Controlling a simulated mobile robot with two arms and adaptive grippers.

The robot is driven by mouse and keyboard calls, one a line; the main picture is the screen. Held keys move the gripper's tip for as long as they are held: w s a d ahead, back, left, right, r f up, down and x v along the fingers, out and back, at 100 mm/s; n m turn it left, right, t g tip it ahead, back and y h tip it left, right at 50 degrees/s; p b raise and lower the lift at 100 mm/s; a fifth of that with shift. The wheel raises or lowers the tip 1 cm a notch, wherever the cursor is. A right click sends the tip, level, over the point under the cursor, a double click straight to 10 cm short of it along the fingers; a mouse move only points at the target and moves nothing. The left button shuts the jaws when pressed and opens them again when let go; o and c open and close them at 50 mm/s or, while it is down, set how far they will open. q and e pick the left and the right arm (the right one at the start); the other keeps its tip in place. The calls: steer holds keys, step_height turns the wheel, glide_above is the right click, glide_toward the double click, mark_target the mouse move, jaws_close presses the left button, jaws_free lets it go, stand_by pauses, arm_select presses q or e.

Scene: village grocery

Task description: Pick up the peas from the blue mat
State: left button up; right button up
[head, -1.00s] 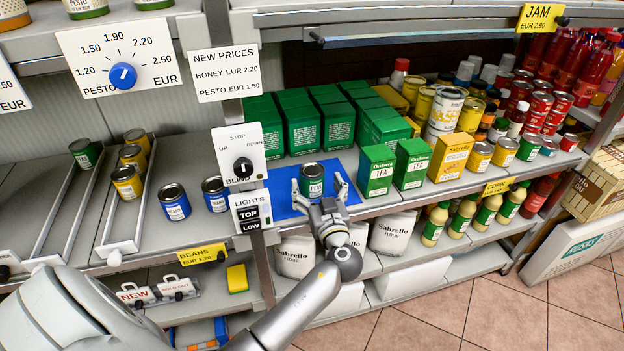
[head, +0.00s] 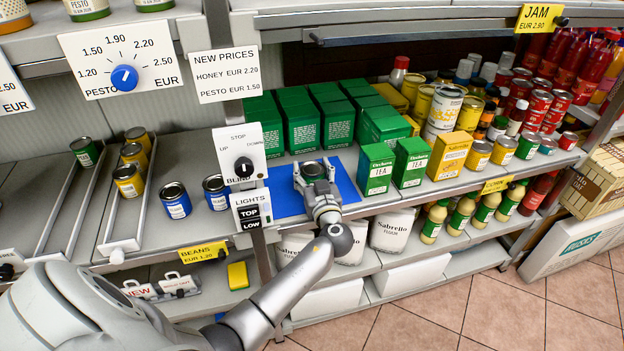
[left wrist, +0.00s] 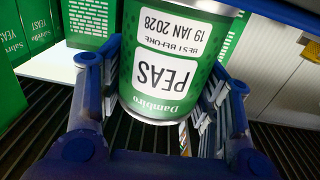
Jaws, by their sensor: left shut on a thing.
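The green can of peas (head: 312,171) is upright at the blue mat (head: 284,192) on the middle shelf in the head view; mostly its lid shows. My left gripper (head: 316,184) is in front of it and hides most of its body. In the left wrist view the peas label (left wrist: 165,75) appears upside down, with the can between the two blue fingers (left wrist: 160,85). My left gripper is shut on the can. I cannot tell whether the can's base touches the mat. My right gripper is not in view.
Green tea boxes (head: 377,170) stand close to the right of the mat, and more green boxes (head: 300,125) behind it. The lights switch sign (head: 251,211) is close on the left. Flour bags (head: 392,230) are on the shelf below.

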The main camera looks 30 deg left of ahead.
arm_select(q)
steer(key=shift+c, duration=1.5)
steer(key=shift+r, duration=0.1)
